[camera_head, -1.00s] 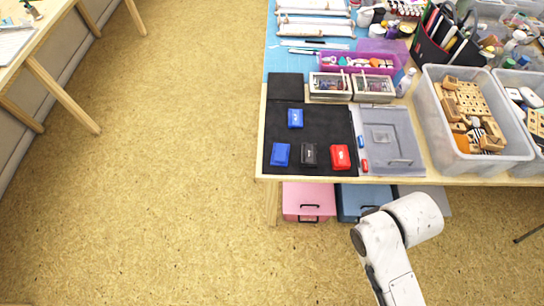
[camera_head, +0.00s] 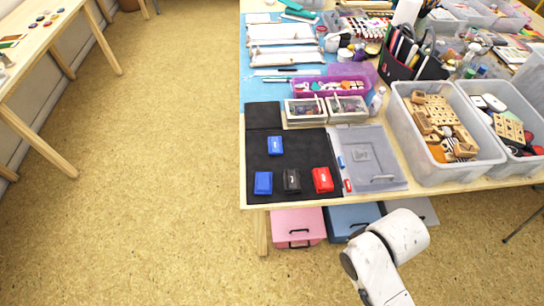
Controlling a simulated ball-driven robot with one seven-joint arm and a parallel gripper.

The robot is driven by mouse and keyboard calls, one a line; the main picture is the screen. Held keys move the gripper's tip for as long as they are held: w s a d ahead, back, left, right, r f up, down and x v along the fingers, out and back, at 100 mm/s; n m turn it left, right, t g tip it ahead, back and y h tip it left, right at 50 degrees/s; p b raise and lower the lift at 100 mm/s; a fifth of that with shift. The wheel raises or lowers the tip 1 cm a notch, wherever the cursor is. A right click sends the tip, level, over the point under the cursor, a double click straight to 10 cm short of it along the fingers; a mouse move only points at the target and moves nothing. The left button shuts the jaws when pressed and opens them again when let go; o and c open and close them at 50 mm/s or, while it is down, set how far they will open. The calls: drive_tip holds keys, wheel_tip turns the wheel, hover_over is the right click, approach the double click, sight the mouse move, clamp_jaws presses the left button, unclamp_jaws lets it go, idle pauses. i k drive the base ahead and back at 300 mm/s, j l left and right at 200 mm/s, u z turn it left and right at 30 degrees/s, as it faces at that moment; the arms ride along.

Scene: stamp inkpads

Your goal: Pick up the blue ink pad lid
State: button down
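Two blue pieces lie on a black mat (camera_head: 260,165) at the near left corner of the table: a far blue piece (camera_head: 275,145) and a near blue piece (camera_head: 263,183) at the mat's front edge. I cannot tell which of them is the blue ink pad lid. A black ink pad (camera_head: 292,181) and a red ink pad (camera_head: 322,179) stand in a row to the right of the near blue one. My white arm shows at the bottom right, in front of the table. My gripper is out of the picture.
A grey tray (camera_head: 392,160) lies right of the mat. Clear bins of wooden stamps (camera_head: 430,110) stand farther right. A purple tray (camera_head: 310,93) and small boxes are behind. A pink drawer box (camera_head: 297,225) is under the table. The floor at left is open.

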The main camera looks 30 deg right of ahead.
sight(274, 143)
drive_tip(key=i+j+u, duration=0.25)
drive_tip(key=i+j, duration=0.6)
drive_tip(key=i, duration=0.15)
